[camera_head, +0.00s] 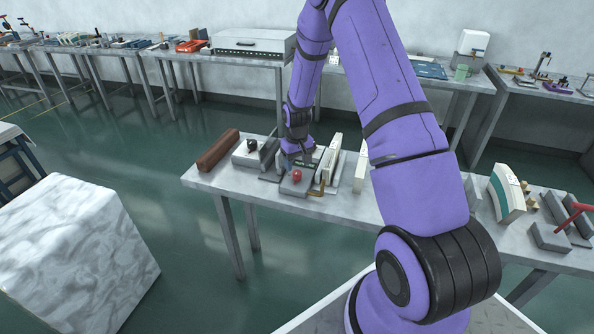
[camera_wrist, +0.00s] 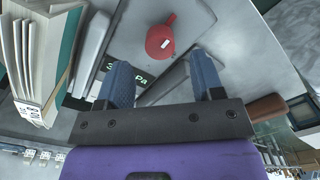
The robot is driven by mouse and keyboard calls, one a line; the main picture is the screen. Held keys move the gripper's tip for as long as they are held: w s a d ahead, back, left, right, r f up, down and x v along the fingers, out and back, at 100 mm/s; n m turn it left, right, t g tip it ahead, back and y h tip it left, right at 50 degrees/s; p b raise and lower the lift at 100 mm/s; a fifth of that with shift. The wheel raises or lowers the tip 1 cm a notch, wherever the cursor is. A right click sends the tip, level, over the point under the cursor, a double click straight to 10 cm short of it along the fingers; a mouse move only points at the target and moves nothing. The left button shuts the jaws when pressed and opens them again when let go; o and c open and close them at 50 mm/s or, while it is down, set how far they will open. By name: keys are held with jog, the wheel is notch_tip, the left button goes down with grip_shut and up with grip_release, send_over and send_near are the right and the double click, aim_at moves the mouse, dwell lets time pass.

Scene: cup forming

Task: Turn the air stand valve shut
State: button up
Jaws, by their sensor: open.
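A red round knob with a short handle and a small white label (camera_wrist: 160,42) sits on a grey block; it also shows in the head view (camera_head: 297,175). I take it as the air stand valve. My gripper (camera_wrist: 163,76) is open, with its two blue fingers apart. The knob lies ahead of the fingertips, near the gap between them, with no visible contact. A dark sign with light lettering (camera_wrist: 143,78) is partly hidden behind the left finger. In the head view my wrist (camera_head: 298,146) is just behind the block, and the fingertips are hard to make out.
White upright panels (camera_head: 332,160) stand right of the block, beside a small brass-coloured piece (camera_head: 317,189). A brown bar (camera_head: 217,150) and a grey block with a black knob (camera_head: 250,147) lie to the left. The bench's front left is bare.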

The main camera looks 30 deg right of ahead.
notch_tip(320, 180, up, 7)
jog(key=shift+f, duration=0.2)
dwell(0.6)
notch_tip(320, 180, up, 12)
jog(key=t, duration=0.1)
send_over(297, 172)
jog(key=s+a, duration=0.3)
jog(key=a, duration=0.1)
jog(key=s+a+r+t, duration=0.1)
jog(key=s+a+r, duration=0.1)
jog(key=s+r, duration=0.3)
jog(key=s+a+r, duration=0.3)
jog(key=r, duration=0.4)
jog(key=s+a+r+t, duration=0.1)
jog(key=s+a+r, duration=0.2)
jog(key=s, duration=0.8)
jog(key=s+a+r+n+t, duration=0.1)
jog(key=s+r, duration=0.5)
jog(key=s, duration=0.6)
jog(key=shift+s+a+r+t, duration=0.35)
jog(key=shift+a+t, duration=0.25)
jog(key=shift+a, duration=0.6)
